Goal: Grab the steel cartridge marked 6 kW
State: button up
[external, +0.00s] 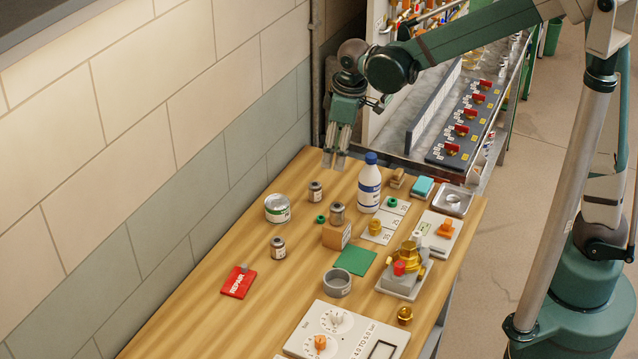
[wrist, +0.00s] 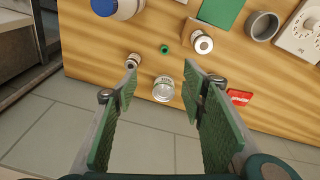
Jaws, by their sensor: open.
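Three small steel cartridges with dark tops and pale labels show in the external view. One (external: 316,191) stands at the back, one (external: 337,214) is on a wooden block (external: 335,237), and one (external: 278,247) stands in front of a white-and-green can (external: 278,208). Their labels are too small to read, so I cannot tell which is marked 6 kW. The wrist view shows the back cartridge (wrist: 133,60) and the block's cartridge (wrist: 202,43); the third is unclear near the right finger. My gripper (external: 335,162) is open, empty and above the table's far end.
A white-and-blue bottle (external: 369,184) stands right of the cartridges. A red card (external: 239,281), green pad (external: 355,260), grey ring (external: 337,282) and valve assembly (external: 405,270) lie nearby. The wall borders the table's left side. The left front is clear.

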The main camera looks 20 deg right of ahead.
jog(key=s+a+f+n, duration=0.25)
jog(key=a+f, duration=0.45)
jog(key=a, duration=0.4)
jog(key=n+g+h, duration=0.1)
jog(key=n, duration=0.1)
send_over(277, 240)
notch_tip(277, 240, down, 7)
jog(key=shift+f+b, duration=0.1)
jog(key=shift+b, duration=0.25)
jog(key=shift+f, duration=1.25)
jog(key=shift+f, duration=2.6)
